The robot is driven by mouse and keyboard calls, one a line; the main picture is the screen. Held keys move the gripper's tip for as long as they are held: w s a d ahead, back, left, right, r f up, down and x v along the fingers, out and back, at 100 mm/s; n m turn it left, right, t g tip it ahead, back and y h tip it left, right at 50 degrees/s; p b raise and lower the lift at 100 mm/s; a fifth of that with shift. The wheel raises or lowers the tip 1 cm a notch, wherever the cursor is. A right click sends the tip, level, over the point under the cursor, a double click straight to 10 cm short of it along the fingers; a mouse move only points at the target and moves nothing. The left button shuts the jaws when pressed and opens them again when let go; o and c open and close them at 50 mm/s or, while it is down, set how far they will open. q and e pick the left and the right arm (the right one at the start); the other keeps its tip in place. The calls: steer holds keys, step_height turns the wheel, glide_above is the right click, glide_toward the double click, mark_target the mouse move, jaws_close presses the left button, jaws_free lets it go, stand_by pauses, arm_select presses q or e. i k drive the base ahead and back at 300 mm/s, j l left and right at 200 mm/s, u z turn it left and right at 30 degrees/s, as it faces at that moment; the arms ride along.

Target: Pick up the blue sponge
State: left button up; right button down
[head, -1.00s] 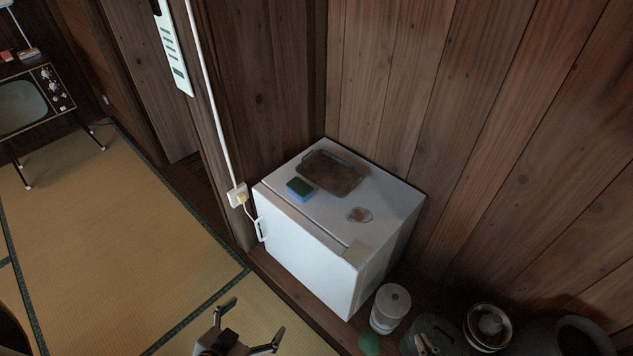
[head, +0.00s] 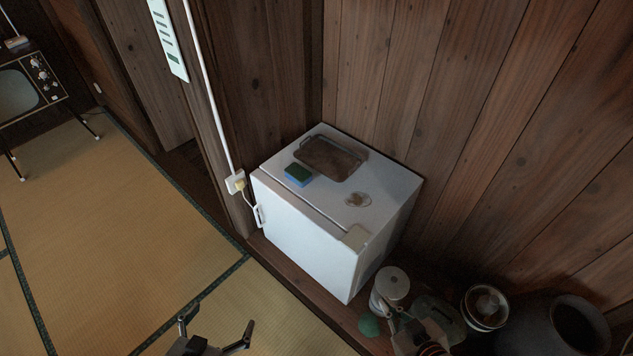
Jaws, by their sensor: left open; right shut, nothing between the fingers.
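The blue sponge (head: 298,176), with a green top layer, lies on the top of a small white fridge (head: 312,241), near its left edge and next to a brown tray. My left gripper (head: 216,328) is open and empty at the bottom, over the tatami in the picture. It is well below the sponge in the picture and apart from the fridge. My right gripper (head: 386,310) shows partly at the bottom, in front of the white canister. It is shut and empty, away from the sponge.
A white canister (head: 394,284), stacked bowls (head: 486,307) and a dark pot (head: 577,329) stand right of the fridge. Wooden walls close in behind; tatami (head: 110,225) is open at left.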

mark_target(297, 173)
steer(key=i+j+z, duration=0.15)
steer(key=j, duration=0.2)
steer(key=i+j+z, duration=0.3)
steer(key=j, duration=0.4)
steer(key=i+j+z, duration=0.15)
steer(key=j, duration=0.25)
steer(key=i+j+z, duration=0.15)
steer(key=j, duration=0.3)
steer(key=i+j+z, duration=0.1)
steer(key=j, duration=0.3)
steer(key=i+j+z, duration=0.15)
steer(key=j, duration=0.3)
